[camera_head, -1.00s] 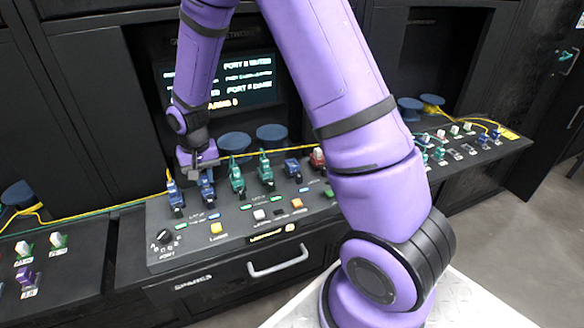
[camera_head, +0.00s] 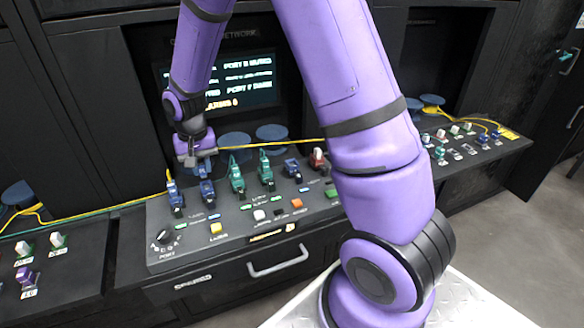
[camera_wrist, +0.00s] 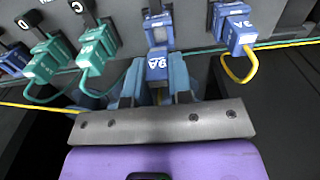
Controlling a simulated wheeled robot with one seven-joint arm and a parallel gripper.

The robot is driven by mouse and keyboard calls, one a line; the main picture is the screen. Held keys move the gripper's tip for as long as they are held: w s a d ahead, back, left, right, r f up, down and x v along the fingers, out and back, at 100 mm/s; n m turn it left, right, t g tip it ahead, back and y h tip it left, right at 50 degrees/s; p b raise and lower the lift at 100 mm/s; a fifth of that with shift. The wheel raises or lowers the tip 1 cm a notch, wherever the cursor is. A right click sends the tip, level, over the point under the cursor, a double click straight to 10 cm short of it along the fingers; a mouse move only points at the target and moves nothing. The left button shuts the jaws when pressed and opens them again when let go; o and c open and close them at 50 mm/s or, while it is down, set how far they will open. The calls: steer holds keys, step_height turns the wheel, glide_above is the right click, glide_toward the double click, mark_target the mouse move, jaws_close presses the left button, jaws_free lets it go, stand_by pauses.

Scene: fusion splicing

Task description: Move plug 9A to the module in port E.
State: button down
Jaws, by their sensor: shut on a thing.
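Plug 9A (camera_wrist: 158,67) is a small blue plug, its label readable in the wrist view. It sits between the two fingers of my gripper (camera_wrist: 155,88), which is shut on it. The blue module (camera_wrist: 158,25) is just beyond the plug, with a pale grey stretch between them. In the head view my gripper (camera_head: 196,158) is at the back of the second column from the left, behind its blue module (camera_head: 207,192). The fifth column from the left holds a blue module (camera_head: 292,170), seemingly port E by order; its letter is not readable.
Blue plug 3A (camera_wrist: 238,35) with a yellow cable is close beside my gripper. Two green plugs (camera_wrist: 97,48) stand on the other side. A yellow cable runs behind the columns. The console (camera_head: 165,255) has a knob (camera_head: 164,237) and several buttons; a screen (camera_head: 240,82) stands behind.

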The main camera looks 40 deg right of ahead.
steer(key=shift+r, duration=0.9)
steer(key=shift+w, duration=0.1)
